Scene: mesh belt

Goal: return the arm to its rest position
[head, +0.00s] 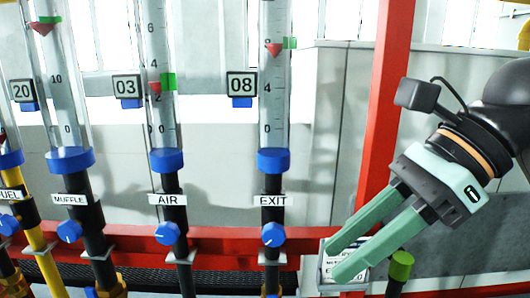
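My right gripper (343,262) comes in from the right side of the head view. Its two green fingers point down and to the left and stand apart, with a gap between them and nothing held. The fingertips show in front of a small white label plate (328,272), partly covering it. My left gripper is not in view.
Several clear flow tubes stand at left, including those labelled MUFFLE (70,199), AIR (168,199) and EXIT (272,200), with blue knobs below. A red post (385,110) rises behind my gripper. A green-capped pipe (401,264) stands just right of the fingertips.

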